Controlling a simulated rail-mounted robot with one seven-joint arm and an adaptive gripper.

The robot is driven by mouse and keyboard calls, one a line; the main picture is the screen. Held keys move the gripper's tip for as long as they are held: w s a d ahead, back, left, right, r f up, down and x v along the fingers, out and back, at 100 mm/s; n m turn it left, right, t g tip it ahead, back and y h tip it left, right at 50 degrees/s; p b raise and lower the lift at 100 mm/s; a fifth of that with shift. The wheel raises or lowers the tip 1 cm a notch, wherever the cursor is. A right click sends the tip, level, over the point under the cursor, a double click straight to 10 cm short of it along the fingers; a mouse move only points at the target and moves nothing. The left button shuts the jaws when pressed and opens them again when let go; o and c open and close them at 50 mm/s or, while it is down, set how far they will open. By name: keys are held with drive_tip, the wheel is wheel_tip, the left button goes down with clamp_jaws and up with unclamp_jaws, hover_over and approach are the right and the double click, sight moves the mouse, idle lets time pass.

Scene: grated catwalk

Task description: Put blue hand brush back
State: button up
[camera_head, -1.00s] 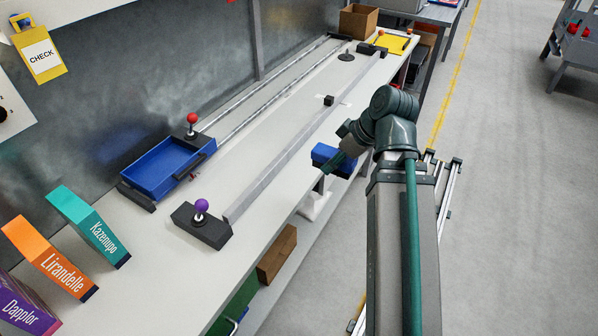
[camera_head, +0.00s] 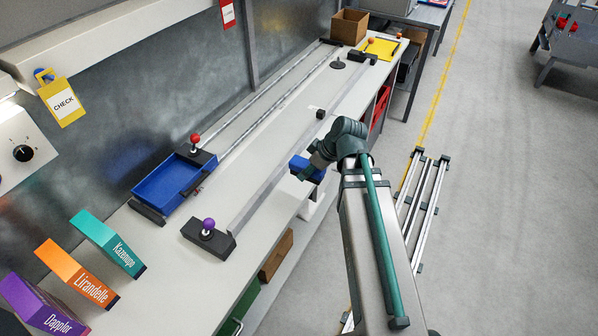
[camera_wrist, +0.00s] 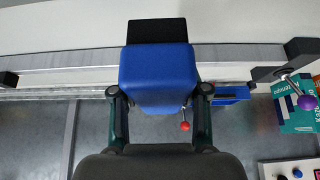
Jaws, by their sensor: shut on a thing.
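The blue hand brush is a blue block (camera_head: 305,170) in the head view. In the wrist view its blue body (camera_wrist: 158,70) fills the middle, with a black part (camera_wrist: 157,30) at its far end. My gripper (camera_wrist: 159,91) is shut on the brush, one finger on each side. In the head view my gripper (camera_head: 312,163) is partly hidden by my arm and holds the brush by the bench's front edge. Whether the brush touches the bench cannot be told.
The long bench (camera_head: 165,265) carries a blue tray (camera_head: 168,185), a red-knobbed lever (camera_head: 195,138), a purple-knobbed lever (camera_head: 208,224), a long rail (camera_head: 285,170) and a small black block (camera_head: 320,114). Several boxes stand front left. A cardboard box (camera_head: 348,27) stands at the far end.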

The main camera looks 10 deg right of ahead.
drive_tip(key=p, duration=0.2)
hover_over(294, 183)
drive_tip(key=s+d, duration=0.1)
drive_tip(key=f, duration=0.6)
drive_tip(key=shift+d, duration=0.2)
wheel_tip(294, 183, down, 2)
drive_tip(key=shift+s+f+p, duration=0.1)
drive_tip(key=shift+p, duration=0.35)
drive_tip(key=shift+f, duration=0.45)
drive_tip(key=shift+f, duration=0.15)
drive_tip(key=o, duration=1.2)
